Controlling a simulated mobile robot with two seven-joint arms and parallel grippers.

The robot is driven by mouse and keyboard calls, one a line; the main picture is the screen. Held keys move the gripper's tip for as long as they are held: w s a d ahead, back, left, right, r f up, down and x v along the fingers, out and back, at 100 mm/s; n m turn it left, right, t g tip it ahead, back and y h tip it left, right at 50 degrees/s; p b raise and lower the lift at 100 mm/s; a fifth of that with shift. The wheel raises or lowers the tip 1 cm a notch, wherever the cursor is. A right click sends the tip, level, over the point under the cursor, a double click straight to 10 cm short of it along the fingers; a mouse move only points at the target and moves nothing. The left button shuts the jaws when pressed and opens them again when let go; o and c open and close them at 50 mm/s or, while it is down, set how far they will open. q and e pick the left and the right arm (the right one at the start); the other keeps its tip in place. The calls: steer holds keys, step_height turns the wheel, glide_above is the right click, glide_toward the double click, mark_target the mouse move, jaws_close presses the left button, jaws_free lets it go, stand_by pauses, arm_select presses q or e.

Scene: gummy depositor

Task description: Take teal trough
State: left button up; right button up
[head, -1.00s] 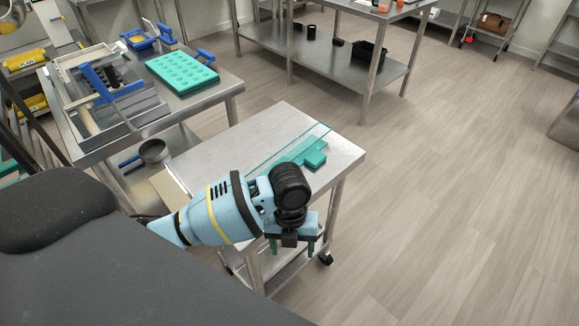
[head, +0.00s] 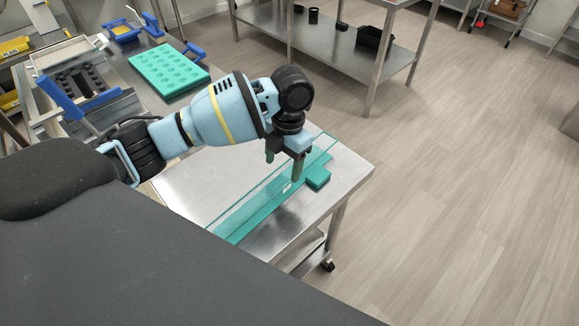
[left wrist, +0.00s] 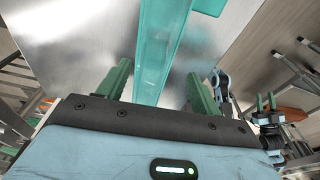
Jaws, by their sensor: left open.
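The teal trough (head: 252,212) is long, narrow and see-through, with a teal block-like piece at its far end. It lies on the steel table in front of me, and it also shows in the left wrist view (left wrist: 158,50). My left gripper (head: 284,168) is over the far part of the trough. In the left wrist view its two green fingers (left wrist: 158,88) are apart, with the trough seen between and beyond them. I cannot tell the gap between the fingertips and the trough. Part of the trough is hidden behind the gripper. My right gripper is not seen in the head view.
The small steel table (head: 345,177) has bare surface on both sides of the trough. A bench at the back left holds a green mould tray (head: 168,68) and a blue-handled frame (head: 62,98). A shelf table (head: 335,55) stands behind. The floor to the right is clear.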

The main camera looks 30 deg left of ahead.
mark_target(278, 186)
arm_select(q)
steer(key=shift+w+a, duration=0.3)
steer(key=shift+w, duration=0.25)
steer(key=shift+s+d, duration=0.15)
steer(key=shift+s, duration=0.15)
steer(key=shift+s+f, duration=0.1)
steer(key=shift+f, duration=0.05)
step_height(278, 186, down, 2)
steer(key=shift+f, duration=0.1)
steer(key=shift+s+a+f, duration=0.15)
steer(key=shift+s+f, duration=0.05)
steer(key=shift+f, duration=0.65)
steer(key=shift+s+a+f, duration=0.1)
steer(key=shift+s+f, duration=0.05)
steer(key=shift+f, duration=0.65)
steer(key=shift+s+a+f, duration=0.15)
steer(key=shift+s+f, duration=0.05)
steer(key=shift+f, duration=0.65)
steer(key=shift+c, duration=0.5)
steer(key=c, duration=0.6)
